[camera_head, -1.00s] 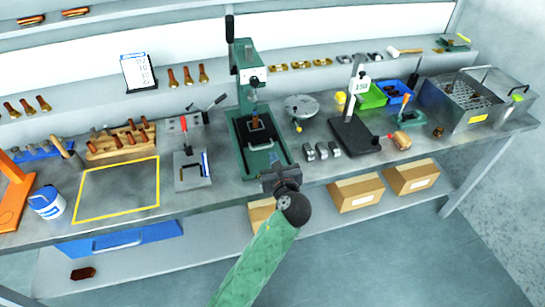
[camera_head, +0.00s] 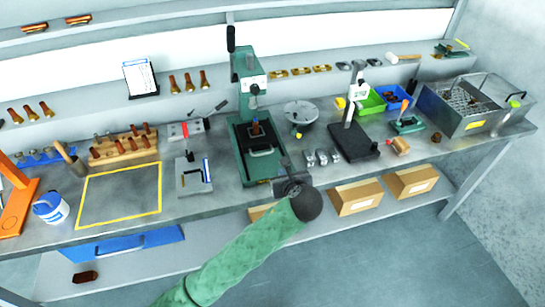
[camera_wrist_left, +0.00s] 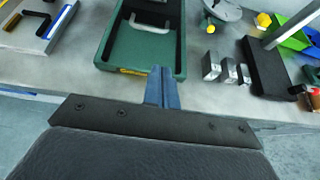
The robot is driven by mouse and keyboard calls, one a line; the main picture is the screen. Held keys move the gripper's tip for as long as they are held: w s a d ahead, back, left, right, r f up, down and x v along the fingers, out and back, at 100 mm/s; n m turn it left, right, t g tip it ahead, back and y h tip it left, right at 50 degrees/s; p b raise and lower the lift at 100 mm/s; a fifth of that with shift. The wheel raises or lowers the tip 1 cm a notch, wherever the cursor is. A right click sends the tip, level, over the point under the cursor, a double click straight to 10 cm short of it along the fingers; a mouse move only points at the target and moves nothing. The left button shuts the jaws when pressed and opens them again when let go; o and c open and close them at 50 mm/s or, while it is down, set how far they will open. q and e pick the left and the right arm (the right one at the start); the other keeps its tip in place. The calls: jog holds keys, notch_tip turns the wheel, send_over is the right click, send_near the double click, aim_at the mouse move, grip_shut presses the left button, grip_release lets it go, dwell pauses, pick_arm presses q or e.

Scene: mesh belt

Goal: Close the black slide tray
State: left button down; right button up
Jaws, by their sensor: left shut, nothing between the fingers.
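The green press (camera_head: 248,62) stands on the bench. The black slide tray (camera_head: 262,165) lies in its green base, with a bar handle across it. In the left wrist view, the base's dark inside shows with a pale handle (camera_wrist_left: 150,25). My left gripper (camera_head: 284,168) is at the front right corner of the base, and its fingers are shut and empty. In the left wrist view, the fingertips (camera_wrist_left: 163,72) are at the base's front edge; I cannot tell whether they touch it. My right gripper is not in view.
A grey fixture (camera_head: 193,178) stands left of the press. Metal blocks (camera_head: 322,158) and a black stand (camera_head: 354,143) are to the right. A yellow outlined area (camera_head: 120,168) on the bench is bare. Cardboard boxes (camera_head: 356,195) sit on the lower shelf.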

pick_arm(q)
jog(key=w, duration=0.1)
jog(key=p, duration=0.4)
send_near(270, 153)
jog(key=shift+f, duration=0.6)
jog(key=x, duration=0.1)
jog(key=p+x, duration=0.1)
jog(key=x, duration=0.1)
jog(key=p+x, duration=0.1)
jog(key=shift+w+a+r, duration=0.1)
jog(key=shift+w+r, duration=0.05)
jog(key=shift+w, duration=0.25)
jog(key=shift+w+a+f+p, duration=0.25)
jog(key=shift+w+p, duration=0.15)
jog(key=shift+w, duration=0.25)
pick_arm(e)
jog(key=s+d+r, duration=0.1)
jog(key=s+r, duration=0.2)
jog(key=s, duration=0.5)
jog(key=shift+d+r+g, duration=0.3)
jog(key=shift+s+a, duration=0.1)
pick_arm(q)
jog(key=shift+w, duration=0.15)
